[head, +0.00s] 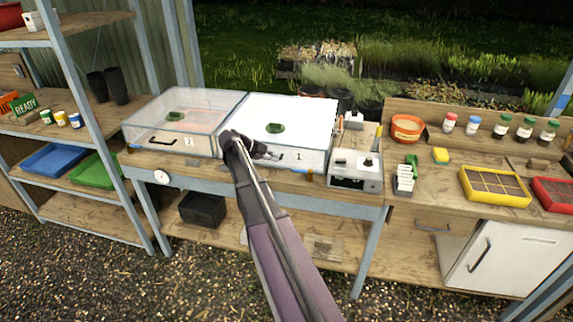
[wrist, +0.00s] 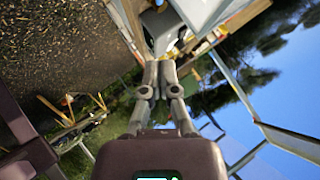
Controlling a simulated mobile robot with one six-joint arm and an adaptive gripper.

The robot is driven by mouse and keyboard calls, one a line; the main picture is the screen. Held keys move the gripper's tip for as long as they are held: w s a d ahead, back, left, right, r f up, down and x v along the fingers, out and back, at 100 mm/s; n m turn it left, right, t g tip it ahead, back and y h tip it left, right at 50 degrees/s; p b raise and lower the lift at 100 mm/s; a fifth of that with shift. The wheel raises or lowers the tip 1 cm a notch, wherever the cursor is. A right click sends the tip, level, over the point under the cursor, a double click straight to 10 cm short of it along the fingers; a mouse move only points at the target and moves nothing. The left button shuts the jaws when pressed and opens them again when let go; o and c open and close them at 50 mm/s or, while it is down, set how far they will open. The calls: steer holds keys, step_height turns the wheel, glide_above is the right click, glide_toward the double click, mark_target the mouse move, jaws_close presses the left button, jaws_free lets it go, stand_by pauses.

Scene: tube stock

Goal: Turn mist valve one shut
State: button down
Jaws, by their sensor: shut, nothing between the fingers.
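The clear propagator box marked 1 (head: 318,158) stands on the middle bench, with a green round vent (head: 275,128) on its bright lid. My gripper (head: 272,156) is in front of its front wall, near the dark handle. It is shut and empty; the wrist view shows its fingertips together (wrist: 160,64). A small blue and orange part (head: 307,173) sits at the bench's front edge, right of my gripper; I cannot tell if it is mist valve one. No valve handle is clearly readable.
A second clear box marked 2 (head: 188,142) stands to the left. A round white dial (head: 161,177) is on the bench front. Seed trays and bottles fill the right bench.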

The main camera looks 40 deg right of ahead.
mark_target(294, 171)
steer(key=b+x, duration=0.2)
steer(key=x, duration=0.1)
steer(key=b+x, duration=0.2)
steer(key=x, duration=0.2)
steer(key=b+x, duration=0.2)
steer(key=x, duration=0.1)
steer(key=shift+w+d+f+b, duration=0.15)
steer(key=shift+w+f+b, duration=0.05)
steer(key=shift+f+b, duration=0.2)
steer(key=shift+w+d+f+b, duration=0.3)
steer(key=shift+f+b, duration=0.25)
steer(key=shift+f, duration=0.05)
steer(key=shift+w+d+f+b, duration=0.3)
steer(key=shift+f+b, duration=0.2)
steer(key=shift+f, duration=0.1)
steer(key=shift+w+d+f+b, duration=0.3)
steer(key=shift+w+b, duration=0.1)
steer(key=shift+w, duration=0.1)
steer(key=shift+r, duration=0.1)
steer(key=shift+s, duration=0.15)
steer(key=shift+s+a+f, duration=0.2)
steer(key=shift+s+a, duration=0.1)
steer(key=shift+s, duration=0.2)
steer(key=shift+s+a+r, duration=0.1)
steer(key=shift+r, duration=0.15)
